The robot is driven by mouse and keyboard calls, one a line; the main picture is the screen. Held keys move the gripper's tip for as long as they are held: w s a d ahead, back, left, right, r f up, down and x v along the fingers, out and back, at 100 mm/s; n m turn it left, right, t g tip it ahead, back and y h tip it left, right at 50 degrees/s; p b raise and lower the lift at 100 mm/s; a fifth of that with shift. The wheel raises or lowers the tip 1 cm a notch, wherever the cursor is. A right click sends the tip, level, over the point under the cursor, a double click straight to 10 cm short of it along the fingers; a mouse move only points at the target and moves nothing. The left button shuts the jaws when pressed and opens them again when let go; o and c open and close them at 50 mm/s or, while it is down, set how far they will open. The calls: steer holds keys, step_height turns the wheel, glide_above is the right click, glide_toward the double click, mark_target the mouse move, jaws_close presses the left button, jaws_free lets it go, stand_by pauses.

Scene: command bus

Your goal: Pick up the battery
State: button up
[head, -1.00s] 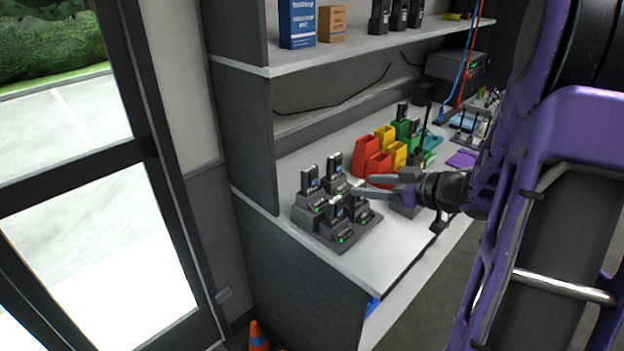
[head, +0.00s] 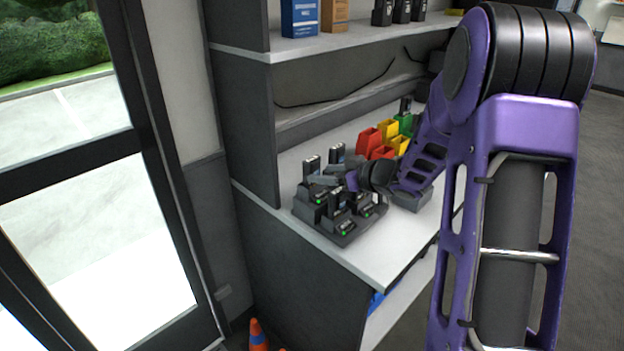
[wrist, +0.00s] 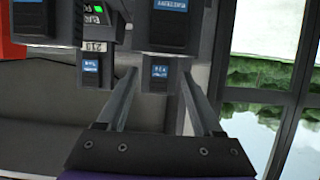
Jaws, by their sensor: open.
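Black batteries with blue labels, such as the back left one (head: 311,167), stand upright in a dark charger base (head: 341,236) with green lights on the counter. My gripper (head: 322,179) is open over the charger's back left part, close to that battery. In the wrist view, the two fingers of my gripper (wrist: 159,80) are spread, and a battery (wrist: 160,77) with a blue label shows between their tips. I cannot tell whether the fingers touch it. Another battery (wrist: 90,72) shows left of the fingers. My wrist hides part of the charger.
Red bins (head: 368,141), yellow bins (head: 389,133) and green bins stand behind the charger. A shelf (head: 350,45) with boxes hangs above. A side wall rises at the counter's left end. The front strip of the white counter (head: 385,262) is clear.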

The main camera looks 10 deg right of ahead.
steer(key=shift+w+a+f, duration=0.25)
steer(key=shift+w+a, duration=0.1)
steer(key=shift+w, duration=0.15)
steer(key=shift+c, duration=0.3)
jaws_close()
steer(key=shift+r, duration=0.15)
step_height(320, 180, up, 10)
steer(key=p, duration=0.3)
